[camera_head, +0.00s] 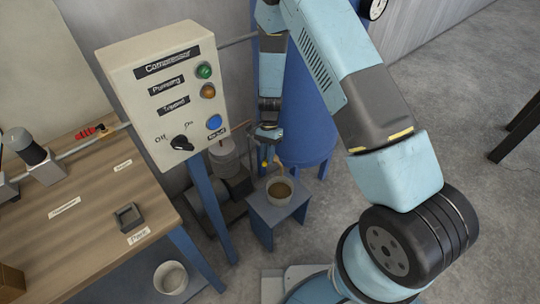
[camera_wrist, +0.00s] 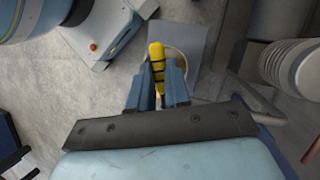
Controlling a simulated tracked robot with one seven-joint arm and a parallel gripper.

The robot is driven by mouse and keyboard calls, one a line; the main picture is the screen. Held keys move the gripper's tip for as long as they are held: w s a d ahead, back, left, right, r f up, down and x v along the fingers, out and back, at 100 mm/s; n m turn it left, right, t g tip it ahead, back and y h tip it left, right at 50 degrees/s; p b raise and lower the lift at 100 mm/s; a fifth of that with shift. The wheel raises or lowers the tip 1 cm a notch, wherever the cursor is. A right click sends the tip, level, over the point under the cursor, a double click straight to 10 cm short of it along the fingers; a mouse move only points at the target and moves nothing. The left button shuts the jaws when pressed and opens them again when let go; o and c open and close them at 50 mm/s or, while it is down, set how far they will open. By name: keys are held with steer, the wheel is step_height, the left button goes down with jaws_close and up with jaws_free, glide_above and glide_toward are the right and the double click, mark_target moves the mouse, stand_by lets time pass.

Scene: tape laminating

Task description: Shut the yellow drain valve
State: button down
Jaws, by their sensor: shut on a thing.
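The yellow drain valve handle (camera_wrist: 156,53) sits between the two fingers of my gripper (camera_wrist: 158,76) in the wrist view. My gripper is shut on it, and the handle's far end sticks out past the fingertips. In the head view my gripper (camera_head: 267,142) is low beside the blue tank (camera_head: 305,145), and only a small yellow bit of the handle (camera_head: 264,164) shows below it. The valve body is mostly hidden by my arm. A brownish-yellow stream (camera_head: 279,160) appears to fall into a white bucket (camera_head: 280,198) under the valve.
The bucket stands on a small blue-grey stand (camera_head: 262,212). A control box (camera_head: 165,95) with lamps and a switch stands left of my gripper. A wooden workbench (camera_head: 85,250) fills the left side. A compressor-like machine (camera_head: 225,165) is close behind. Open floor (camera_head: 470,90) lies to the right.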

steer(key=shift+w+a+m+y, duration=0.25)
steer(key=shift+m+y, duration=0.15)
steer(key=shift+m, duration=0.5)
steer(key=shift+w+a+m+y, duration=0.25)
steer(key=shift+m+y, duration=0.15)
steer(key=shift+m, duration=0.5)
steer(key=shift+t, duration=0.3)
steer(key=c, duration=1.1)
jaws_free()
steer(key=shift+v, duration=3.75)
steer(key=shift+d+f, duration=0.1)
